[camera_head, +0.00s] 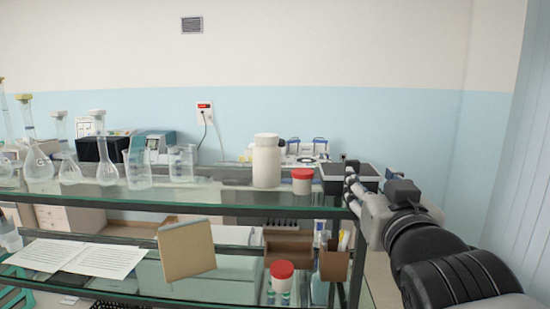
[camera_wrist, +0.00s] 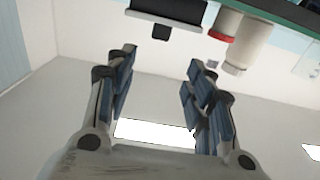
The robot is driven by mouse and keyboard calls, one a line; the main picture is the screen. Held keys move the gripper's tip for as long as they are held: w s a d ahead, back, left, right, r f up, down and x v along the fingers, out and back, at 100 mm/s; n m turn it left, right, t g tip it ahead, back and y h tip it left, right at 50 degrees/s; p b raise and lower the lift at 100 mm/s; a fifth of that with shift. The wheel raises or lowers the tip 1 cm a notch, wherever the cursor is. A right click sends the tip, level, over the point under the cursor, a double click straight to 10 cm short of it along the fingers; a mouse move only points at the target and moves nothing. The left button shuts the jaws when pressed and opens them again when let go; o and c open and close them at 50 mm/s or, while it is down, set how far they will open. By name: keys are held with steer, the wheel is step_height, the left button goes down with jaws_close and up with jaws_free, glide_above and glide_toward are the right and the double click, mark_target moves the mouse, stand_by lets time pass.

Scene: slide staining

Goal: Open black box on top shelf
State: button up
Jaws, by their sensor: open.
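The black box (camera_head: 350,171) sits at the right end of the top glass shelf (camera_head: 225,200). It has a dark flat top, and its lid looks closed. In the wrist view the black box (camera_wrist: 168,10) shows at the upper edge, beyond the fingertips, with a small dark tab below it. My gripper (camera_wrist: 160,72) is open and empty, its two fingers spread apart. In the head view my gripper (camera_head: 352,188) is at the right end of the shelf, just in front of the box and partly overlapping it. I cannot tell whether they touch.
A red-capped jar (camera_head: 302,181) and a white bottle (camera_head: 267,161) stand just left of the box. Glass flasks and beakers (camera_head: 138,168) stand farther left. The lower shelf holds a brown folder (camera_head: 187,251), papers and another red-capped jar (camera_head: 282,275). The floor to the right is clear.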

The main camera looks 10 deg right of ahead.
mark_target(353, 162)
steer(key=p+x, duration=0.2)
steer(key=x, duration=1.3)
steer(key=shift+w+d+f, duration=0.15)
steer(key=shift+w, duration=0.2)
steer(key=shift+c, duration=0.5)
jaws_close()
